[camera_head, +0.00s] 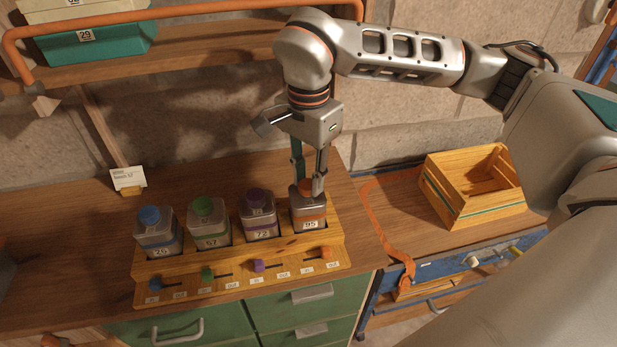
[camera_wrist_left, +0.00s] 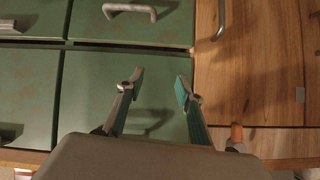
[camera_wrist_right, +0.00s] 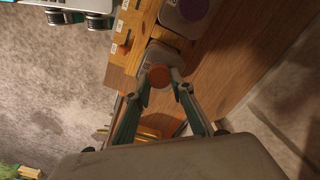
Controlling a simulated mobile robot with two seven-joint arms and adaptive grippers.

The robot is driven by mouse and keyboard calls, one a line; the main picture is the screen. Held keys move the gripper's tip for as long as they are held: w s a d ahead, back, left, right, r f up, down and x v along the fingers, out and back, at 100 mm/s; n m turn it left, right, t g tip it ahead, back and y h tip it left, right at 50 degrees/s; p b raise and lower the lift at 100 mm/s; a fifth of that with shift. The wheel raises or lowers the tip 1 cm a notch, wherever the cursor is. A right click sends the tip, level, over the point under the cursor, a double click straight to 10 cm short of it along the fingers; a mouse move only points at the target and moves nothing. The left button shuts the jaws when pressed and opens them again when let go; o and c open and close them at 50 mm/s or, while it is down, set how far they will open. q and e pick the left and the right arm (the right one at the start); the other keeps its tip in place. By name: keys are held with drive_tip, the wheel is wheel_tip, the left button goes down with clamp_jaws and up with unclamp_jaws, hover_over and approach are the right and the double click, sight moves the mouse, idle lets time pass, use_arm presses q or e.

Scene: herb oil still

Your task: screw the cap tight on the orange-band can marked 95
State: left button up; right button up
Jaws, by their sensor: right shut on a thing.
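The orange-band can marked 95 (camera_head: 309,213) stands at the right end of the row in the wooden rack. Its orange cap (camera_head: 305,187) is on top, between the fingers of my right gripper (camera_head: 308,190), which reaches down from above. In the right wrist view the round orange cap (camera_wrist_right: 159,76) sits between the fingertips (camera_wrist_right: 159,80), over the grey can (camera_wrist_right: 160,55). The jaws are shut on the cap. Whether the cap is tight cannot be told. My left gripper (camera_wrist_left: 158,85) is open and empty in front of green drawers; it is not in the head view.
A wooden crate (camera_head: 450,208) and orange strap (camera_head: 385,235) lie right. A shelf (camera_head: 200,75) hangs above.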

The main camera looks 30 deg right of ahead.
drive_tip(key=m+b, duration=0.1)
drive_tip(key=m, duration=0.8)
drive_tip(key=shift+b, duration=0.35)
drive_tip(key=m+b, duration=0.1)
drive_tip(key=m, duration=0.3)
drive_tip(key=shift+w+m, duration=0.1)
drive_tip(key=shift+m, duration=0.3)
drive_tip(key=m, duration=0.3)
drive_tip(key=o, duration=1.2)
drive_tip(key=shift+c, duration=0.3)
